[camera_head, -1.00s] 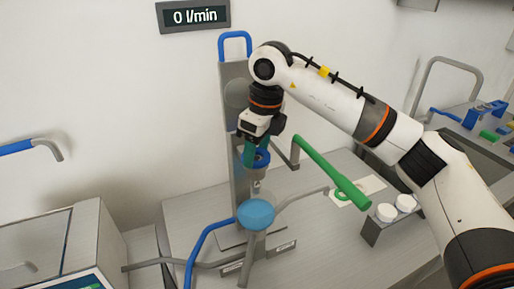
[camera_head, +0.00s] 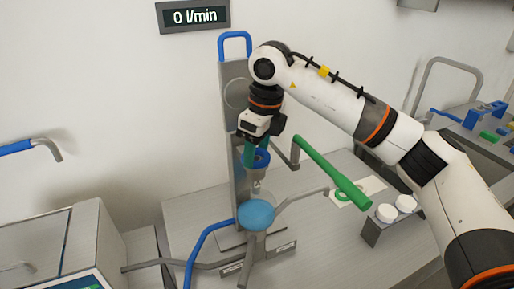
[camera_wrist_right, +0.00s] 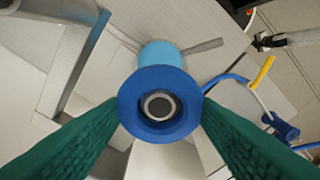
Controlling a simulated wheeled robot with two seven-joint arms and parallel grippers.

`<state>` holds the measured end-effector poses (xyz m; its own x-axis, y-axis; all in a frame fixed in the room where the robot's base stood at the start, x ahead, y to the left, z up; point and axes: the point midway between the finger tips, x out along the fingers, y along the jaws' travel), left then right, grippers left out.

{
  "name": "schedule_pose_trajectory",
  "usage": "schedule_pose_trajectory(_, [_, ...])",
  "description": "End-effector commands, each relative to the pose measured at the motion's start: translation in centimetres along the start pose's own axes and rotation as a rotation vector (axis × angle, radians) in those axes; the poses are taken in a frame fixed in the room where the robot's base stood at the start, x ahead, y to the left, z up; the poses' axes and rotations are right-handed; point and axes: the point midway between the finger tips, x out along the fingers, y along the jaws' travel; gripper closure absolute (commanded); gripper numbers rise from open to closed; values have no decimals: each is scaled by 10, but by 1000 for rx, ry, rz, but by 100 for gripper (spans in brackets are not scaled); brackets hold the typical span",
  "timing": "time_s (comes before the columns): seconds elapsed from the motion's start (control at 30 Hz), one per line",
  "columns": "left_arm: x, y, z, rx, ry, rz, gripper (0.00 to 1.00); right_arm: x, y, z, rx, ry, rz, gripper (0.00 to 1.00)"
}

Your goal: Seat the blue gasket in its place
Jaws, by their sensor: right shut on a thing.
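The blue gasket (camera_head: 257,160) is a thick ring held by my right gripper (camera_head: 257,153) beside the grey upright column. The gripper's green fingers are shut on its two sides. In the right wrist view the gasket (camera_wrist_right: 160,132) sits between both fingertips (camera_wrist_right: 160,108), and a grey round tube end shows inside its hole. In the head view a small pale funnel-like part (camera_head: 257,174) is directly under the gasket. Whether the gasket touches it or is seated I cannot tell. My left gripper is not in view.
A light-blue round top (camera_head: 256,215) stands below the gasket, with pipes around it. A green lever (camera_head: 335,174) slants to the right. The grey column (camera_head: 234,110) stands close behind the gripper. White round pieces (camera_head: 396,208) sit on a stand at right.

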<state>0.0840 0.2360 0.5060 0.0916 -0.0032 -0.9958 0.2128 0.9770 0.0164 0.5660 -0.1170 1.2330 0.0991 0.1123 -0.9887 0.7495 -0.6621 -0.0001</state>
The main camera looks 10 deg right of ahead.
Motion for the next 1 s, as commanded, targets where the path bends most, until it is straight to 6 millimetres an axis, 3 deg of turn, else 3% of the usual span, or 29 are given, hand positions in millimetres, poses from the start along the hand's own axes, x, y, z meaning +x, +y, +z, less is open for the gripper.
schedule_pose_trajectory(0.17, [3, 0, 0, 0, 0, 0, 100, 3, 0, 0, 0, 0, 0, 67])
schedule_pose_trajectory(0.2, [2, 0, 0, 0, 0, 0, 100, 2, 0, 0, 0, 0, 0, 41])
schedule_pose_trajectory(0.33, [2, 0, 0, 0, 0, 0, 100, 2, 0, 0, 0, 0, 0, 20])
schedule_pose_trajectory(0.67, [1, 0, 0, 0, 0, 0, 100, 0, 0, 0, 0, 0, 0, 20])
schedule_pose_trajectory(1.0, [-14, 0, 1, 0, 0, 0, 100, -25, 0, -4, 0, 1, 1, 20])
